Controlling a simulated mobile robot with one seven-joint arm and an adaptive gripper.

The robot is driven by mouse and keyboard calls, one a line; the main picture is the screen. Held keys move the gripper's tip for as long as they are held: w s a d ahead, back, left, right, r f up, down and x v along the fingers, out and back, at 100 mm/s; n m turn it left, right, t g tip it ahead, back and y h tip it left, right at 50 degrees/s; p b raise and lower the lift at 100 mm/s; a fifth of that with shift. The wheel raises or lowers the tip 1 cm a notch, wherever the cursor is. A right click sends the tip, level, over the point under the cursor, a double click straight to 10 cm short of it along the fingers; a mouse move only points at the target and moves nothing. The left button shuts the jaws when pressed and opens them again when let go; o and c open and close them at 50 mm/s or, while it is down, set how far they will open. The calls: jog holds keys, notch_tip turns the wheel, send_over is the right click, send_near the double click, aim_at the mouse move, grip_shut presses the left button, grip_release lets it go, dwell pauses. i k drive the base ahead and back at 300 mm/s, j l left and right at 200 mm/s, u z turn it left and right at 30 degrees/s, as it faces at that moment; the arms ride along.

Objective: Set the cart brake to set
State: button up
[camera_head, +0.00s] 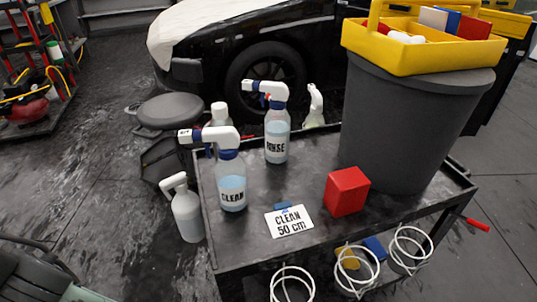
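The black cart (265,248) stands in the middle, its top loaded with bottles and a grey bin. A short lever with a red grip (477,224) sticks out at the cart's right side, below the top, angled slightly down to the right. It may be the cart brake, but no marking on it is readable and its setting cannot be told. The cart's wheels are out of view. My gripper is not in view.
On the cart are a CLEAN bottle (232,190), a RINSE bottle (277,140), a red block (346,192), a CLEAN card (290,221) and a grey bin (400,130) under a yellow caddy (420,58). White hoops (355,270) hang in front. The floor at right is clear.

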aim_at(484, 227)
jog(key=z, duration=1.45)
jog(key=k+j+z, duration=0.15)
jog(key=j, duration=0.15)
jog(key=k+j+z, duration=0.1)
jog(key=j, duration=0.25)
jog(key=k+j+z, duration=0.15)
jog(key=i+j, duration=0.1)
jog(key=i, duration=0.2)
jog(key=i+j, duration=0.15)
jog(key=i, duration=0.15)
jog(key=z, duration=0.05)
